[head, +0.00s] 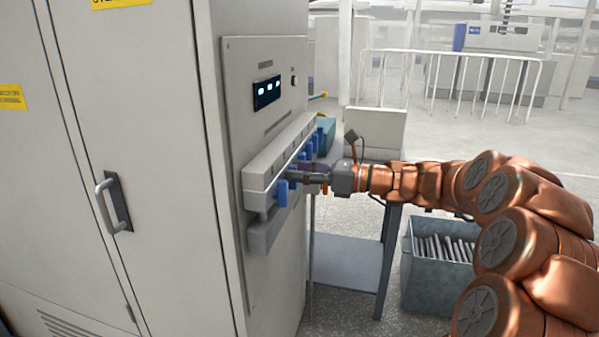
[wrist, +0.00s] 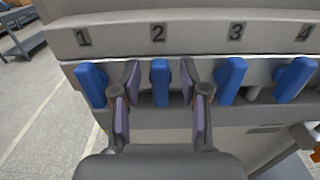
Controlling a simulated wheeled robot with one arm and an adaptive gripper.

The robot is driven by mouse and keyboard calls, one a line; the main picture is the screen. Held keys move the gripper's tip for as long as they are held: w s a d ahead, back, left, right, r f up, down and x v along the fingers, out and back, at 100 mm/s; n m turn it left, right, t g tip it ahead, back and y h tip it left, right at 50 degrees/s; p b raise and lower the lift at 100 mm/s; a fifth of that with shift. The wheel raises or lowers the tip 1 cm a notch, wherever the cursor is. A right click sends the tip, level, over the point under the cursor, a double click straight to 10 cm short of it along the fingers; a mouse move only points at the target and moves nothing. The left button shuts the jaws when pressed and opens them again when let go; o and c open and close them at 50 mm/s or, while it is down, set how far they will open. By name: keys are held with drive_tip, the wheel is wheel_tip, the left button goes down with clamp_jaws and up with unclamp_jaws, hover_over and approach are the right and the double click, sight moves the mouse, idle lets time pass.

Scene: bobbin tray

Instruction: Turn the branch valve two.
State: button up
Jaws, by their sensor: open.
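A row of blue valve handles hangs under a pale manifold (wrist: 200,33) with numbers 1 to 4 on its front. The handle under number 2 (wrist: 160,82) hangs straight down in the wrist view. My gripper (wrist: 160,100) is open, with one purple-padded finger on each side of this handle. Gaps show between the pads and the handle. The handles under 1 (wrist: 91,84) and 3 (wrist: 231,80) are just outside the fingers. In the head view my gripper (head: 293,177) is at the manifold (head: 262,165) and hides part of the row.
The handle under 4 (wrist: 294,80) is at the right, with an orange part below it at the picture's edge. The manifold is on a grey cabinet (head: 165,150). A grey bin (head: 420,275) with pale rods stands on the floor beneath my arm.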

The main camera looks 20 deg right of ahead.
drive_tip(key=shift+a, duration=0.1)
drive_tip(key=shift+c, duration=0.3)
clamp_jaws()
idle(0.4)
drive_tip(key=n, duration=0.2)
drive_tip(key=n+b, duration=0.2)
drive_tip(key=n, duration=0.1)
drive_tip(key=shift+s+a+f+n, duration=0.2)
drive_tip(key=shift+s+a+n, duration=0.1)
drive_tip(key=shift+s, duration=0.05)
drive_tip(key=n+b, duration=0.1)
drive_tip(key=n, duration=0.1)
drive_tip(key=n+b, duration=0.1)
drive_tip(key=shift+s+a+f+n+b, duration=0.1)
drive_tip(key=shift+s+f+n+b, duration=0.05)
drive_tip(key=shift+f+n+b, duration=0.15)
drive_tip(key=shift+s+a+f+n+b, duration=0.1)
drive_tip(key=shift+f+n+b, duration=0.05)
drive_tip(key=shift+n+b, duration=1.2)
drive_tip(key=shift+s+d+f+n+b, duration=0.1)
drive_tip(key=shift+f+n+b, duration=0.1)
drive_tip(key=shift+n+b, duration=1.1)
drive_tip(key=shift+s+a+f+n+b, duration=0.15)
drive_tip(key=shift+n+b, duration=0.75)
drive_tip(key=shift+n, duration=0.85)
drive_tip(key=shift+w, duration=0.1)
